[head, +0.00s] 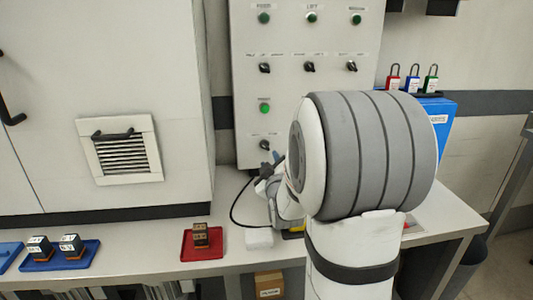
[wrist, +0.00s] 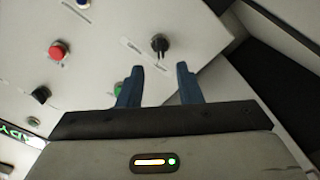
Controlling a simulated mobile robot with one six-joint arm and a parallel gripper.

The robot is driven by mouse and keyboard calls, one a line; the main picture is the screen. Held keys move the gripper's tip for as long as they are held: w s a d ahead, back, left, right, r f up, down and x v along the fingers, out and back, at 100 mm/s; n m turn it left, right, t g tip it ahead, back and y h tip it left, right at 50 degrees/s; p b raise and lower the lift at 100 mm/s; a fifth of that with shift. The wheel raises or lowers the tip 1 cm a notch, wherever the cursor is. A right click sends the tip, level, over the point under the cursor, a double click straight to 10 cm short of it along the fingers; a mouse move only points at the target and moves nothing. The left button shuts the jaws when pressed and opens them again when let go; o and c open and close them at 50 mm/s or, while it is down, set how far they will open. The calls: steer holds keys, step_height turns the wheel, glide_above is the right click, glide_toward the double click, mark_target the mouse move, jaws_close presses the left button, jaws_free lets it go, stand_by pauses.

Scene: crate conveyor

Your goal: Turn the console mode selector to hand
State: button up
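The pale console panel (head: 300,92) carries several black selector knobs under small labels that I cannot read. The lowest knob (head: 264,145) sits at the panel's lower left, below a green button. In the wrist view a black knob (wrist: 160,43) stands ahead of my gripper (wrist: 160,68), roughly in line with the gap between its blue fingers. The fingers are apart and nothing is between them. In the head view my gripper (head: 270,167) is just below the lowest knob, partly hidden by my arm. I cannot read which way the knob is set.
Three padlocks (head: 412,78) stand on a blue box (head: 440,120) at right. On the bench are a red tray (head: 187,246) with a dark block and a blue tray (head: 64,258) with two blocks. In the wrist view a red button (wrist: 59,50) and another knob (wrist: 40,95) are left.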

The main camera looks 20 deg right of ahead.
mark_target(266, 148)
steer(key=x, duration=0.7)
steer(key=shift+w+d, duration=0.1)
steer(key=shift+w, duration=0.3)
steer(key=shift+c, duration=0.2)
jaws_close()
